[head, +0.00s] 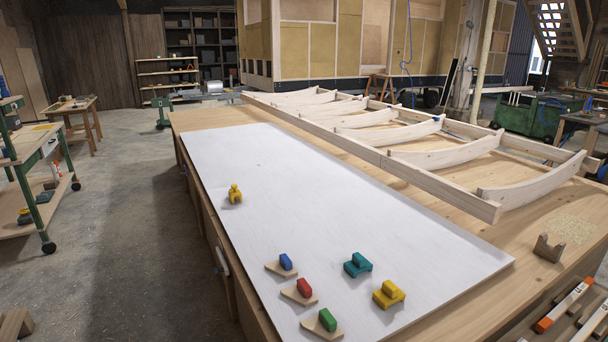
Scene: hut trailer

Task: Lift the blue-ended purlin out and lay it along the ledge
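No purlin with a clearly blue end shows in the head view. At the bottom right corner, a wooden bar with orange ends and pale marked faces (564,305) lies slantwise. A second pale bar (590,324) lies beside it and is cut off by the picture edge. A pale wooden frame with several curved ribs (440,184) lies along the right side of the workbench. I cannot tell which edge is the ledge. Neither of my grippers is in view.
The wooden workbench (420,328) carries a white board (280,200). On it stand small coloured blocks, including a yellow piece (235,195), a teal piece (357,265) and a red-topped piece (301,290). A notched wood block (548,248) stands right.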

